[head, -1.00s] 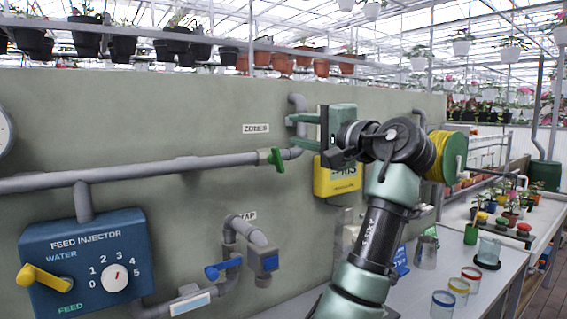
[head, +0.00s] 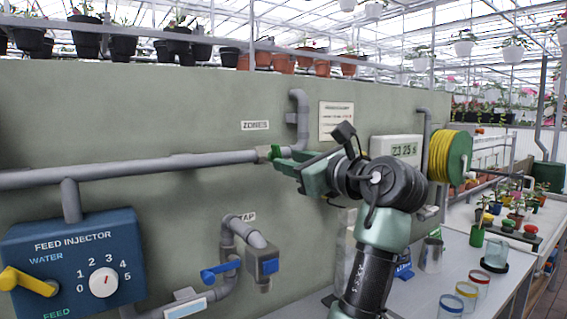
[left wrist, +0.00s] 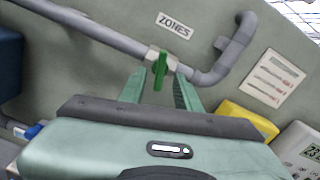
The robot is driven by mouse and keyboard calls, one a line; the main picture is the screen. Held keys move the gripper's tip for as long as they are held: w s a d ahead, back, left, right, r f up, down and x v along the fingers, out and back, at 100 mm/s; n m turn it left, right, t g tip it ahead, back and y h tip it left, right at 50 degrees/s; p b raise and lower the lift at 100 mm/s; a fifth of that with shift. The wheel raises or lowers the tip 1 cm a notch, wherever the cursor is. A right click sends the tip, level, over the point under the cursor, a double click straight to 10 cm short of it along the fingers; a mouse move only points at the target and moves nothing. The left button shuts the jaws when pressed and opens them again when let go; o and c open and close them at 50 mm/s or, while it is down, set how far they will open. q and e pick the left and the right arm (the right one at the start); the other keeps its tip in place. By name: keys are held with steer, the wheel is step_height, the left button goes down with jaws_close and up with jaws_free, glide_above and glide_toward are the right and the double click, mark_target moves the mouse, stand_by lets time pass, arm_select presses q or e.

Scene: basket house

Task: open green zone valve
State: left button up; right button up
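The green zone valve handle (head: 275,152) is on the grey pipe below the ZONES sign. In the left wrist view the green handle (left wrist: 160,70) points down, across the pipe. My left gripper (head: 290,160) is at the valve in the head view and partly overlaps it. In the left wrist view the left gripper (left wrist: 160,82) is open, one finger on each side of the handle with gaps visible. I cannot tell how deep the handle sits between the fingers. My right gripper is not in view.
A blue feed injector (head: 75,262) with a yellow lever is at lower left. A blue-handled tap (head: 222,270) is below the pipe. A display box (head: 396,148) and yellow hose reel (head: 447,156) are on the right. Cups stand on the bench (head: 415,295).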

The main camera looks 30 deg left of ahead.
arm_select(q)
steer(key=shift+x, duration=1.7)
jaws_close()
steer(key=shift+n, duration=0.3)
steer(key=shift+n+p, duration=1.7)
steer(key=shift+n, duration=5.2)
